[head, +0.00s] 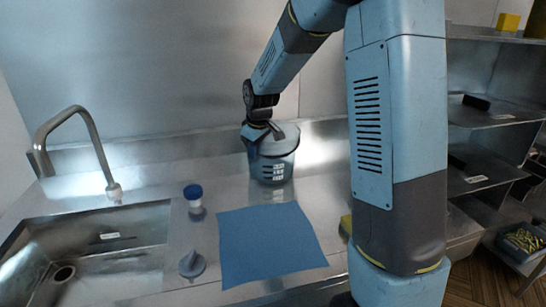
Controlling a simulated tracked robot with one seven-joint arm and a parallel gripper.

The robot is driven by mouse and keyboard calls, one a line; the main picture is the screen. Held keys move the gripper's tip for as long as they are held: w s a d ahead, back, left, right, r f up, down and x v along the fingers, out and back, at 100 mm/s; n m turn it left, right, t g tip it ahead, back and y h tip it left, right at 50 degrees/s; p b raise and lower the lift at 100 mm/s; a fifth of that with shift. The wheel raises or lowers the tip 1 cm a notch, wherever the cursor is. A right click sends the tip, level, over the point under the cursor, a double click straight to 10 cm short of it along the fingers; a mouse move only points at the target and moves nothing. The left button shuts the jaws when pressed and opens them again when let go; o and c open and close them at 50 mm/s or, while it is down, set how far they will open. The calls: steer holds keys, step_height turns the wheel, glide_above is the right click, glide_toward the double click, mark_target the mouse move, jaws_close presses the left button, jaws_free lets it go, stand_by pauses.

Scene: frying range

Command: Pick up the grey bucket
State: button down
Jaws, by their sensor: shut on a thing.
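The grey bucket (274,169) stands at the back of the steel counter, near the back wall. It looks upright. My gripper (268,131) is at the top of the bucket, at its rim, and is shut on it. The fingertips are small and partly hidden, so the exact grip point is hard to make out. I cannot tell whether the bucket's base touches the counter.
A blue cloth (268,245) lies in front of the bucket. A blue-capped container (194,197) and a grey-blue knob-like thing (192,264) stand to its left. A sink (110,240) with a tall tap (92,135) is at left. Shelves (495,120) stand at right.

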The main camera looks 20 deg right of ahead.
steer(key=shift+w+r, duration=0.1)
steer(key=shift+r, duration=0.45)
steer(key=v, duration=0.2)
steer(key=shift+r, duration=0.35)
steer(key=s+r, duration=0.9)
steer(key=s, duration=0.4)
steer(key=shift+s+d, duration=0.25)
steer(key=shift+d, duration=0.25)
steer(key=shift+r, duration=0.15)
